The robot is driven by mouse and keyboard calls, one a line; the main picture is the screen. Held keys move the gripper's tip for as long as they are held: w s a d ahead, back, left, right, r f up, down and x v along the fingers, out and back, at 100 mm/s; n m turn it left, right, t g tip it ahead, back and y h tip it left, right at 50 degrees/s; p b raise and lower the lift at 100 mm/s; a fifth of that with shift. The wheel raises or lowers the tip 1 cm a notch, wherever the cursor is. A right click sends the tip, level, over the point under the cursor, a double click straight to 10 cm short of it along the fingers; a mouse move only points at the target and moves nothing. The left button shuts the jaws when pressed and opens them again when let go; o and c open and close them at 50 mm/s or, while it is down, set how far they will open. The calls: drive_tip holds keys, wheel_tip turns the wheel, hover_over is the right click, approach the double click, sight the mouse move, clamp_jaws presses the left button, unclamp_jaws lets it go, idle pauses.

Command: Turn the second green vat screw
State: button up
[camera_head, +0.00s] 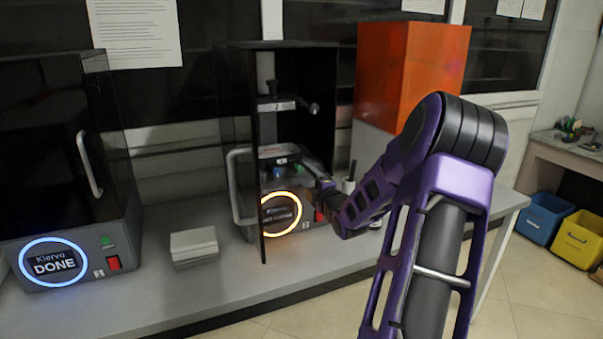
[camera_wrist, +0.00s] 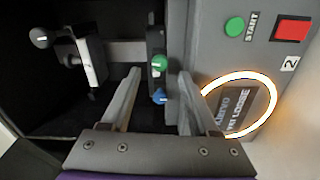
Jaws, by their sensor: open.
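The middle printer (camera_head: 283,212) has its dark cover open and its ring glows orange. In the wrist view its display (camera_wrist: 235,112) is sideways and partly readable, seemingly "VAT LOOSE". A green vat screw (camera_wrist: 159,61) and a blue screw (camera_wrist: 160,96) sit in a line on the vat edge; small green (camera_head: 277,172) and blue spots show in the head view. My gripper (camera_wrist: 158,74) is open and empty, reaching into the printer from the right. In the wrist view the green screw appears just beyond and between the fingertips; the blue one appears between the fingers. Contact cannot be told.
The build platform arm (camera_wrist: 88,60) with a dark knob is above the vat area. The open cover (camera_head: 256,150) stands at the left. A closed printer (camera_head: 70,180) reading DONE, a grey box (camera_head: 194,246) and an orange-covered machine (camera_head: 408,75) share the bench.

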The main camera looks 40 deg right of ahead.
sight(299, 169)
drive_tip(key=shift+x, duration=2.15)
drive_tip(key=shift+c, duration=0.3)
clamp_jaws()
